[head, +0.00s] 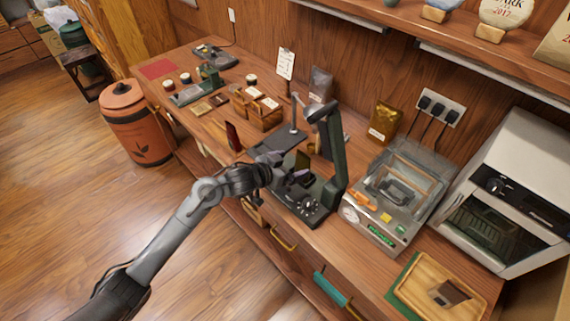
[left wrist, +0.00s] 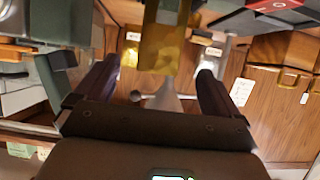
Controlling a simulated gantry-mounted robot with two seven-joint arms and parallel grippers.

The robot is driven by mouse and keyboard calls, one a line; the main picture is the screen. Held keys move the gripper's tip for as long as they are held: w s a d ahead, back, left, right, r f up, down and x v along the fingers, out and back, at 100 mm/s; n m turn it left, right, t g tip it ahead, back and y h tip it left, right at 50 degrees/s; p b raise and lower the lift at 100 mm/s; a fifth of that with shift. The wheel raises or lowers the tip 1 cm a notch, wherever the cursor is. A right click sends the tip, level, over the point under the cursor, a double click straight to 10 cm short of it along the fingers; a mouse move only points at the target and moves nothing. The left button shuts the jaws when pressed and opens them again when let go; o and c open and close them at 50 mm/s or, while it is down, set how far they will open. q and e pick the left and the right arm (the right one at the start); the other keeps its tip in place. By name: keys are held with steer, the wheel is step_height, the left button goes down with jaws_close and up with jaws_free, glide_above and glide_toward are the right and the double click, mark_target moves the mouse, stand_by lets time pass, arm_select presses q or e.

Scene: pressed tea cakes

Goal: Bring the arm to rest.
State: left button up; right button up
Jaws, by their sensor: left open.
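My left arm reaches in from the lower left in the head view. Its gripper (head: 292,177) is at the dark press-like stand (head: 338,150), above the stand's black base (head: 303,205). In the left wrist view the two dark fingers of the gripper (left wrist: 157,70) are spread apart. A gold-olive upright piece (left wrist: 163,45) shows beyond and between them; I cannot tell whether it touches a finger. In the head view a small dark olive plate (head: 303,160) stands just behind the gripper. My right gripper is not in view.
A machine with a clear lid (head: 397,190) and a white oven (head: 515,190) stand to the right. A wooden tray (head: 418,292) lies at the front right. Wooden boxes (head: 262,112) stand behind the arm. A terracotta bin (head: 135,125) stands on open floor at the left.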

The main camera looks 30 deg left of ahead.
arm_select(q)
steer(key=shift+g+y, duration=0.5)
steer(key=shift+y, duration=0.4)
steer(key=s+f, duration=0.1)
steer(key=s, duration=0.2)
steer(key=s+d+f, duration=0.1)
steer(key=s+f, duration=0.1)
steer(key=s, duration=0.1)
steer(key=s+f, duration=0.1)
steer(key=s, duration=0.2)
steer(key=shift+s+d+f, duration=0.15)
steer(key=shift+f, duration=0.05)
steer(key=s+f+n+g+y, duration=0.1)
steer(key=s+f+g, duration=0.25)
steer(key=s, duration=1.05)
steer(key=s+f+n+g+y, duration=0.15)
steer(key=s+g, duration=0.25)
steer(key=s, duration=0.9)
step_height(320, 180, up, 28)
steer(key=p, duration=2.8)
steer(key=shift+s+a, duration=0.2)
steer(key=shift+s, duration=0.25)
